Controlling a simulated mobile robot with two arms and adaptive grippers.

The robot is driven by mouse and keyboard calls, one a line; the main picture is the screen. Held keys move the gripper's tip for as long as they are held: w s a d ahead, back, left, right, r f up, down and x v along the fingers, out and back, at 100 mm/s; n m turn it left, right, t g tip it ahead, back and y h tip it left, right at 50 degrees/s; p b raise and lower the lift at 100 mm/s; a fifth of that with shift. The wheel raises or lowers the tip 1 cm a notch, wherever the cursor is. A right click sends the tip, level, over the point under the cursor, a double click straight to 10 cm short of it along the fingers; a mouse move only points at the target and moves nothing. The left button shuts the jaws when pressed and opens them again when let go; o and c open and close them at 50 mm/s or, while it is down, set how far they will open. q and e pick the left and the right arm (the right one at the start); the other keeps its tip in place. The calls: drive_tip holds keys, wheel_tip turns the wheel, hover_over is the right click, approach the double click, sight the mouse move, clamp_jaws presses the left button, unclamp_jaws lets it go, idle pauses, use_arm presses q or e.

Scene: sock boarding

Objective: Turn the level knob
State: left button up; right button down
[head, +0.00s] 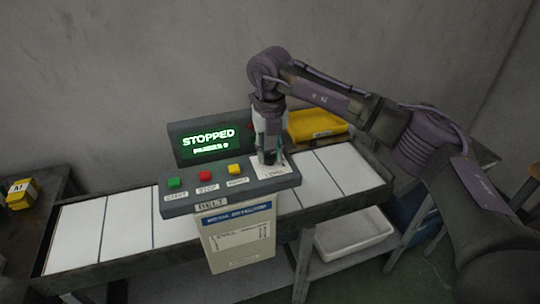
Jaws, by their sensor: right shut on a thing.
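The control panel (220,190) stands over the conveyor, with a green, a red and a yellow button in a row. A white plate with a partly hidden label (275,172) lies at the panel's right end. My right gripper (268,157) points down over this plate and is shut on the level knob, which its fingers hide. How far the knob is turned cannot be seen. The screen (209,141) behind the buttons reads STOPPED in green, with a smaller line below. My left gripper is not in view.
The conveyor (128,228) with white slats runs left and right behind the panel. A yellow bin (316,125) stands behind it. A white tray (354,237) sits below at right. A yellow box marked M (21,194) is on the left table.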

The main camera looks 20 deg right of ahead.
sight(270, 155)
drive_tip(key=m+b, duration=0.1)
drive_tip(key=m, duration=0.2)
drive_tip(key=shift+m, duration=0.4)
drive_tip(key=m+b, duration=0.1)
drive_tip(key=m, duration=0.2)
drive_tip(key=shift+m, duration=0.3)
drive_tip(key=m+b, duration=0.1)
drive_tip(key=m, duration=0.4)
drive_tip(key=shift+m+b, duration=0.35)
drive_tip(key=shift+m, duration=0.05)
drive_tip(key=c, duration=0.8)
unclamp_jaws()
drive_tip(key=shift+c, duration=0.2)
drive_tip(key=shift+r, duration=0.1)
wheel_tip(270, 155, up, 12)
